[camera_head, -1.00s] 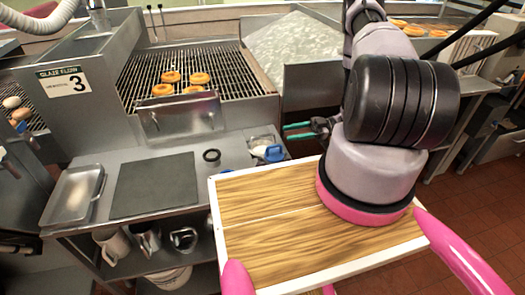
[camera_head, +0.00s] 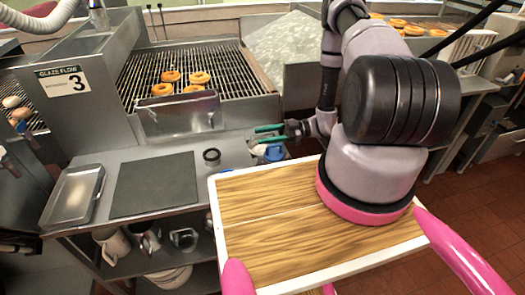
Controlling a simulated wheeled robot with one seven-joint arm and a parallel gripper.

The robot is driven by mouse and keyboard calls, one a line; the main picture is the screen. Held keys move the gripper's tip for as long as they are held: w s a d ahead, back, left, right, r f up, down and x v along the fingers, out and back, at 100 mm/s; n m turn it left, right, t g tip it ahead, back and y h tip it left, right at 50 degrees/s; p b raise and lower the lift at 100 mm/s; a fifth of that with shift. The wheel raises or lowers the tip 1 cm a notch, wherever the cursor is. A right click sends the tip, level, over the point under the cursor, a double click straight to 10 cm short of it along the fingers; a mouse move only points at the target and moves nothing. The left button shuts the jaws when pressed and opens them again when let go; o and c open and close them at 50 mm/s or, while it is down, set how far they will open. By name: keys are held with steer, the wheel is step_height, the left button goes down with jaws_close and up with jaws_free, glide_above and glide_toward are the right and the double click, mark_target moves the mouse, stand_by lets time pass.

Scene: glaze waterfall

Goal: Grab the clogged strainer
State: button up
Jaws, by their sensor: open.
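I cannot tell for sure which thing is the clogged strainer. A small dark round ring-like piece (camera_head: 211,157) lies on the steel counter, right of the dark mat. A blue item (camera_head: 273,153) sits at the counter's right end, partly hidden by my gripper. My gripper (camera_head: 268,134), with teal fingers, is above that blue item and right of the dark ring. Its fingers are apart and hold nothing that I can see.
A dark mat (camera_head: 154,185) and a steel tray (camera_head: 73,194) lie on the counter. Donuts (camera_head: 170,76) rest on the grill rack behind. Pitchers (camera_head: 112,244) stand on the lower shelf. My wooden deck and arm fill the right front.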

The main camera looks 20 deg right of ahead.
jaws_close()
stand_by(1.4)
